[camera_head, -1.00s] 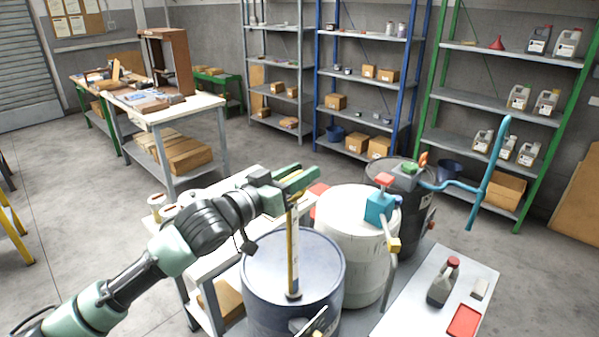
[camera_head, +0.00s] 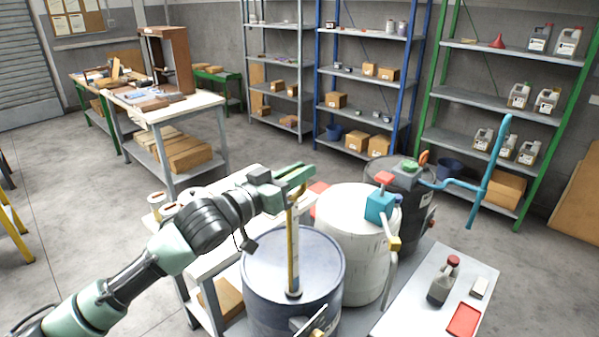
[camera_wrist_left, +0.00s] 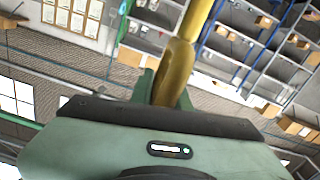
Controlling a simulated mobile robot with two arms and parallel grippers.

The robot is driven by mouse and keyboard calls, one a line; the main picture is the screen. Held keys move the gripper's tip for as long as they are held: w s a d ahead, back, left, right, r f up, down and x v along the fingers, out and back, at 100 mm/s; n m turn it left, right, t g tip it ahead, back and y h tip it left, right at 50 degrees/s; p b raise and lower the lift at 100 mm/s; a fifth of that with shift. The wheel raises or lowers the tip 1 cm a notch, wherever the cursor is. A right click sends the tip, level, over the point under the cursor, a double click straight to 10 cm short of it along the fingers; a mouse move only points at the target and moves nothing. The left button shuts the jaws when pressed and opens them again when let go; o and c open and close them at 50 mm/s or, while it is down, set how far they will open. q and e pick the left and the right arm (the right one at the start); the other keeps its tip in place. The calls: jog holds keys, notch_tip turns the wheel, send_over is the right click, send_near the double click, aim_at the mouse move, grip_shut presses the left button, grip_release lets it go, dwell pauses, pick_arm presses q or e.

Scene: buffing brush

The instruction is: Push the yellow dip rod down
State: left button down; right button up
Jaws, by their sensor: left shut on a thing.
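The yellow dip rod (camera_head: 293,255) stands upright in the top of the blue-grey drum (camera_head: 262,262). Its foot meets a small dark fitting on the lid. My left gripper (camera_head: 294,182) is shut on the rod's upper end, high above the lid, and the fingers hide part of it there. In the left wrist view the yellow rod (camera_wrist_left: 175,72) runs up between the fingers. A long length of rod shows between the gripper and the lid. My right gripper is not seen.
A white drum (camera_head: 350,235) with a blue pump head (camera_head: 380,205) stands close on the right. A darker drum (camera_head: 412,195) with a light-blue crank (camera_head: 490,180) is behind it. A side table (camera_head: 405,310) holds a bottle (camera_head: 443,283) and red tray (camera_head: 464,320).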

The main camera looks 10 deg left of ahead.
aim_at(298, 272)
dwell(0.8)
pick_arm(q)
jog(key=shift+f, duration=0.3)
notch_tip(298, 272, down, 28)
jog(key=b, duration=1.4)
jog(key=shift+s+r, duration=0.1)
jog(key=shift+r, duration=0.15)
jog(key=shift+d+f+b, duration=0.1)
jog(key=shift+f+b, duration=0.25)
jog(key=shift+f, duration=0.45)
jog(key=c, duration=1.4)
grip_release()
jog(key=shift+r, duration=0.2)
jog(key=b+v, duration=0.1)
jog(key=v, duration=0.6)
jog(key=shift+s+a, duration=0.25)
jog(key=shift+s, duration=0.05)
